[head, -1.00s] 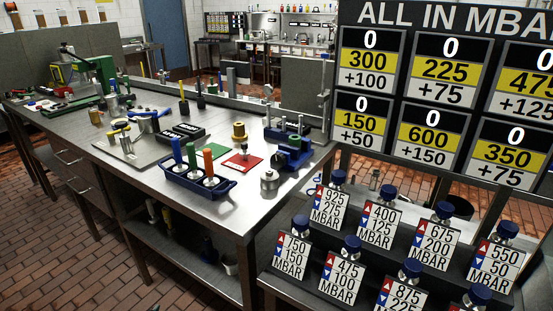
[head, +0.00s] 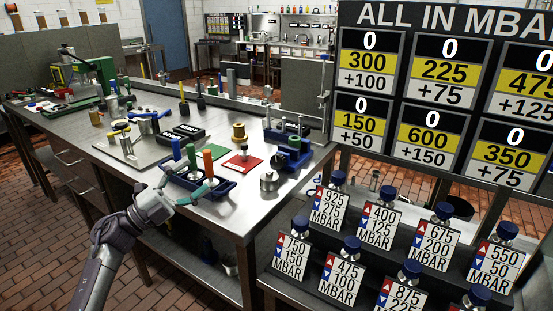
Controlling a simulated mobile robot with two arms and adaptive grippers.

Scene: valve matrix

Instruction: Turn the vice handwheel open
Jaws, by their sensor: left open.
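A blue vice-like device (head: 296,149) stands on the steel workbench (head: 225,215), near its right end. A second blue and grey fixture (head: 284,131) sits just behind it. I cannot make out clearly which part is the handwheel. My left gripper (head: 191,178) is open and empty over the left part of a dark blue tray (head: 222,191). It is well to the left of the blue device and apart from it. Its fingers partly hide the tray. My right gripper is not in view.
Green and orange-handled tools (head: 208,163) stand upright in the tray. A red mat (head: 238,166) and a metal weight (head: 269,181) lie between the tray and the blue device. Blue-knobbed valves with MBAR plates (head: 378,222) fill the right foreground.

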